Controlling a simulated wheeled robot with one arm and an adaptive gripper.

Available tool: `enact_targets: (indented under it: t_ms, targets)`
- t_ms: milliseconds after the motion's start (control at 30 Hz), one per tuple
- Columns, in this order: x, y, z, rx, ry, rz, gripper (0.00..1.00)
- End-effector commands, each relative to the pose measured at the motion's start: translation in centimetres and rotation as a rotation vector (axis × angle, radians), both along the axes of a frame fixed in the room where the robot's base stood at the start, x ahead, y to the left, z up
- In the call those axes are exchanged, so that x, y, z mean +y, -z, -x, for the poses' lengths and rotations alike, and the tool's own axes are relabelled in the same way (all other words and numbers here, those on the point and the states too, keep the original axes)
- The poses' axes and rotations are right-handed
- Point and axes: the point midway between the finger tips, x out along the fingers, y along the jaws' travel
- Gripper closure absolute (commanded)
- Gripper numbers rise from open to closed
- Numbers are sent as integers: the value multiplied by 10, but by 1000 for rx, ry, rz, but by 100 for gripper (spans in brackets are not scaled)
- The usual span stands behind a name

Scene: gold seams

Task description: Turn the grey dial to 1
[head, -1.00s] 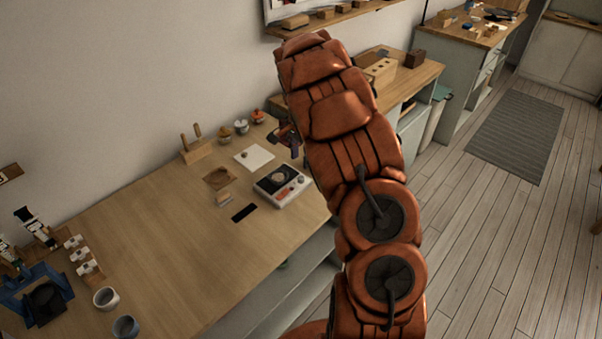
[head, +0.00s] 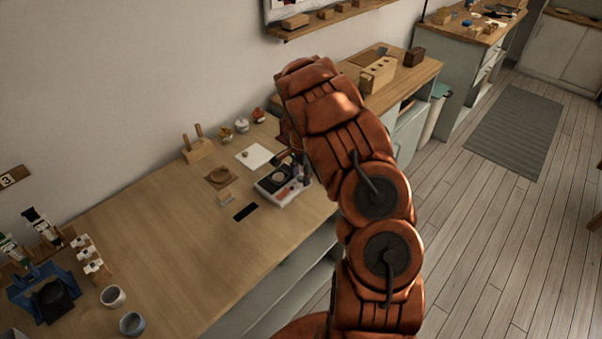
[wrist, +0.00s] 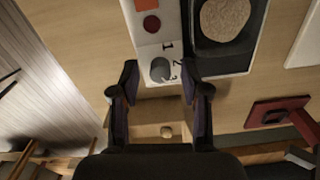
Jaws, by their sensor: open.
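The grey dial (wrist: 161,68) sits on the white panel of a device (wrist: 148,36), with the marks 1 and 2 beside it and another mark partly hidden. Which mark the dial points at I cannot tell. My gripper (wrist: 160,74) is open in the wrist view, with one fingertip on each side of the dial. I cannot tell whether the fingers touch it. In the head view the white device (head: 284,200) is at the right of the bench, and my gripper (head: 293,178) is over it, partly hiding it. The dial cannot be made out there.
The device also carries a dark red round button (wrist: 151,24) and a black tray with a round brown disc (wrist: 225,18). A white sheet (head: 254,156), a wooden block with pegs (head: 198,150) and small pots (head: 242,125) stand near.

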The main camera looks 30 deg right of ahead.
Motion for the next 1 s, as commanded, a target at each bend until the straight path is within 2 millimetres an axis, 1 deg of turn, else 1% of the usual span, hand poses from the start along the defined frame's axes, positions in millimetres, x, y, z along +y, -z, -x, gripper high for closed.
enact_targets:
  t_ms: [133, 167, 500, 600, 1000]
  targets:
    - [0, 0, 0, 0, 0, 0, 54]
    - [0, 0, 0, -1, 0, 0, 56]
    - [0, -1, 0, 0, 0, 0, 91]
    - [0, -1, 0, 0, 0, 0, 100]
    - [0, 1, 0, -1, -30, -1, 100]
